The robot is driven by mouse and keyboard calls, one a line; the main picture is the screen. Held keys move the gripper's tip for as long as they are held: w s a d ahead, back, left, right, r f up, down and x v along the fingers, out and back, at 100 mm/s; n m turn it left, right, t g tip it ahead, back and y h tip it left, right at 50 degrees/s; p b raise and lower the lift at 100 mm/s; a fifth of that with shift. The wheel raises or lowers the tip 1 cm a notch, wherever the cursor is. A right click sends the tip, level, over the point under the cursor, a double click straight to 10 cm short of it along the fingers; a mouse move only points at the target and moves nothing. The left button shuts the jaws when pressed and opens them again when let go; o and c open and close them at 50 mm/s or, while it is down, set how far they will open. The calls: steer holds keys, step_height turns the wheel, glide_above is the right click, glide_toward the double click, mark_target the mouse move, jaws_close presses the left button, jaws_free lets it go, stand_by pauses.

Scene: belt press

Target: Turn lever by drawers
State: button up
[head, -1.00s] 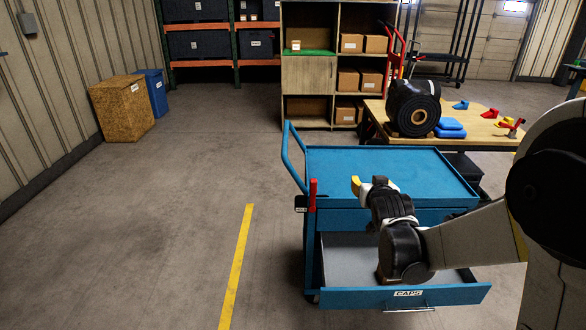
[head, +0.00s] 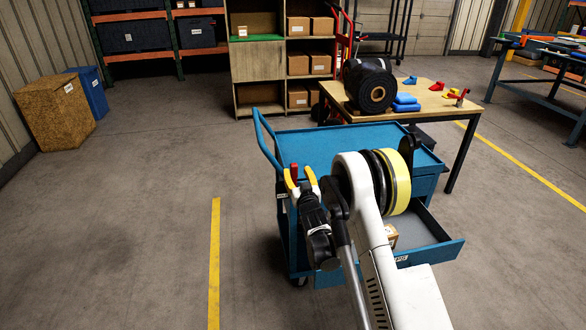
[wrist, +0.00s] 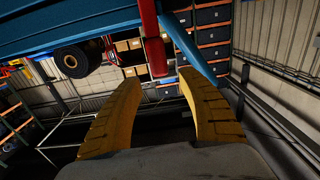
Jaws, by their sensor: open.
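The lever (head: 294,171) is a red upright handle on the left side of the blue drawer cart. My gripper (head: 300,175) is beside it, its yellow fingers open. In the head view the lever shows between or just behind the fingertips. In the wrist view the red lever (wrist: 149,40) reaches down to between my open fingertips (wrist: 159,80), with a gap on both sides. I see no contact. My gripper hides the lever's base in the head view.
The blue cart (head: 345,140) has an open lower drawer (head: 432,252) with a small box (head: 391,236) inside. My arm passes in front of the cart. A wooden table (head: 440,105) with a black roll (head: 369,88) stands behind. The floor left of the cart is clear.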

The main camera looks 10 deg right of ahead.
mark_target(295, 166)
steer(key=w+b, duration=0.1)
steer(key=w, duration=0.4)
jaws_close()
